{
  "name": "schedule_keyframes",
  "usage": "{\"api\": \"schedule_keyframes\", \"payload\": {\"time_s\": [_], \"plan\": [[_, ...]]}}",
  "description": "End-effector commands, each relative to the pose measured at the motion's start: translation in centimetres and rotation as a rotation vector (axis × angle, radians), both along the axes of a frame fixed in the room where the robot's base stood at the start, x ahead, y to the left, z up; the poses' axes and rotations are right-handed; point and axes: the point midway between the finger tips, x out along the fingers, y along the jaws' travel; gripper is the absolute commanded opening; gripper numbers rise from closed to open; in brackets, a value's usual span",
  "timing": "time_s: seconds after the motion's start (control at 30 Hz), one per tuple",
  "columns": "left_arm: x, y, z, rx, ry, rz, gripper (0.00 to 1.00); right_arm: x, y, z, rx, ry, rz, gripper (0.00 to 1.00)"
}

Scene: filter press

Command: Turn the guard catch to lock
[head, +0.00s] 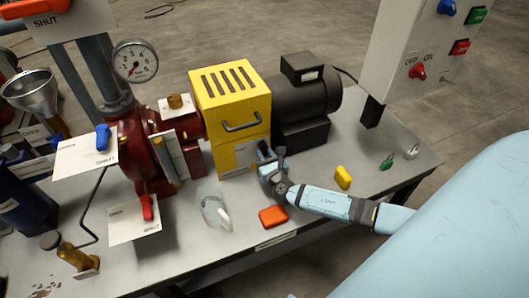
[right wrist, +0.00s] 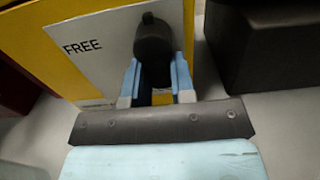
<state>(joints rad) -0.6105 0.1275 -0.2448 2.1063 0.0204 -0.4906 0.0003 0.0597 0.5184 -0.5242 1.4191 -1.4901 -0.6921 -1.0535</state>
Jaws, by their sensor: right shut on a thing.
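The yellow guard (head: 232,95) with slots in its top and a grey handle stands on the bench. A white label plate (right wrist: 105,55) on it reads FREE in the right wrist view. The black guard catch (right wrist: 152,38) stands upright over this plate, to the right of the word FREE. My right gripper (head: 265,153) is at the lower front of the guard. In the right wrist view its blue jaws (right wrist: 157,78) are shut on the lower part of the catch. The jaws hide part of the catch, and no LOCK marking can be read. My left gripper is not in view.
A black motor (head: 305,98) stands right of the guard, and a red pump (head: 148,160) with a gauge (head: 135,61) stands left.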

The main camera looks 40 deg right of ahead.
Motion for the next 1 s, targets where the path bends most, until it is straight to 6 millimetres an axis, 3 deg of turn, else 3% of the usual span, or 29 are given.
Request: {"api": "schedule_keyframes", "payload": {"time_s": [0.07,0.1,0.2,0.57,0.67,1.0], "plan": [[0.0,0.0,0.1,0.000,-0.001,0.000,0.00,0.1,-0.2,0.3,-0.004,-0.005,-0.003,0.00],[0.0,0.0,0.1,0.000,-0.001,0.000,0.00,0.2,-0.2,0.3,-0.004,-0.005,-0.003,0.30],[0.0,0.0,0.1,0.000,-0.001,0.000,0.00,0.1,-0.2,0.3,-0.003,-0.004,-0.003,0.49],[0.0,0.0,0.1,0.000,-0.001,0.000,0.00,-0.7,0.1,0.1,-0.001,-0.001,0.000,0.49],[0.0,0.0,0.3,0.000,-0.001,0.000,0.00,-2.1,0.4,0.0,-0.001,0.001,0.001,0.49],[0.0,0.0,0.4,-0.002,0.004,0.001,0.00,-9.5,2.2,0.1,-0.001,0.000,-0.001,0.49]]}}
